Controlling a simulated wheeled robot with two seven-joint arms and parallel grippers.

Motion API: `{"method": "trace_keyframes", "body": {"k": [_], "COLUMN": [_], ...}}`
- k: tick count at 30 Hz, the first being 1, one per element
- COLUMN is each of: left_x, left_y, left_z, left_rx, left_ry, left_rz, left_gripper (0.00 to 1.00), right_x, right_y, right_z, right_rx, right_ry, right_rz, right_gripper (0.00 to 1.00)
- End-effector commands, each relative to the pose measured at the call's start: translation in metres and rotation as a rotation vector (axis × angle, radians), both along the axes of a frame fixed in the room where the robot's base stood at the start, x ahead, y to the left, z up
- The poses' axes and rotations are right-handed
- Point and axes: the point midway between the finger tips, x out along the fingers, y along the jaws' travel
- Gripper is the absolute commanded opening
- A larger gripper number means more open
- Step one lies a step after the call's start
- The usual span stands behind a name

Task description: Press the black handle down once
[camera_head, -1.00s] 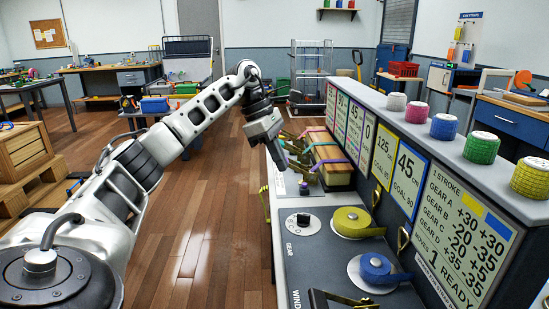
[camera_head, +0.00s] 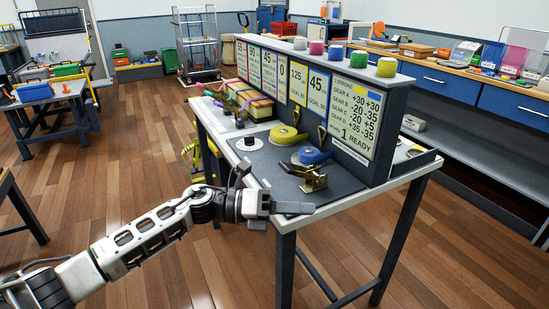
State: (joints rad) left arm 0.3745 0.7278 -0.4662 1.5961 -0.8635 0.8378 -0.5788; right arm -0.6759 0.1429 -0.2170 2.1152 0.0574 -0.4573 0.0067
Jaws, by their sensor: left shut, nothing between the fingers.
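The black handle (camera_head: 293,169) belongs to a brass ratchet mechanism (camera_head: 313,181) on the grey panel at the near end of the strap bench. A blue strap roll (camera_head: 309,156) and a yellow strap roll (camera_head: 284,134) lie behind it. My left gripper (camera_head: 306,208) is shut and empty. It points right at the bench's near front corner, in front of and below the handle in the picture, apart from it. My right gripper is not in view.
A black gear knob (camera_head: 249,141) sits on the bench (camera_head: 222,137). An upright sign board (camera_head: 360,125) runs along its back and shows "1 READY". Colored strap spools stand on the board's top ledge. Open wooden floor lies in front.

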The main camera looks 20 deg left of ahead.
Motion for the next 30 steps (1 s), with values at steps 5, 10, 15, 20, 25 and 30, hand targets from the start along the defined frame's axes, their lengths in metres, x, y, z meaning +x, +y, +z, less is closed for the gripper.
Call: {"method": "trace_keyframes", "body": {"k": [5, 10, 15, 20, 25, 30], "left_x": [-0.02, -0.056, -0.124, -0.176, -0.193, -0.193], "left_y": [-0.028, -0.018, -0.006, -0.007, -0.009, -0.009], "left_z": [-0.021, -0.083, -0.159, -0.194, -0.204, -0.204], "left_rx": [-0.45, -0.989, -1.378, -1.558, -1.606, -1.603], "left_ry": [0.376, 0.981, 1.523, 1.81, 1.898, 1.896], "left_rz": [0.21, 0.561, 0.898, 1.089, 1.15, 1.149], "left_gripper": [0.0, 0.0, 0.0, 0.0, 0.0, 0.0], "right_x": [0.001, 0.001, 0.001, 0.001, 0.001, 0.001], "right_y": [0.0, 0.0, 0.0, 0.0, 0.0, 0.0], "right_z": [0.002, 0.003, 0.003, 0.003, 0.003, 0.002], "right_rx": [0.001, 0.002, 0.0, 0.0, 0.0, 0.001], "right_ry": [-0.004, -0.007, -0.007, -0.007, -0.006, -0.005], "right_rz": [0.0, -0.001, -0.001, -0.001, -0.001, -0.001], "right_gripper": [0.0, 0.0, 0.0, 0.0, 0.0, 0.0]}}
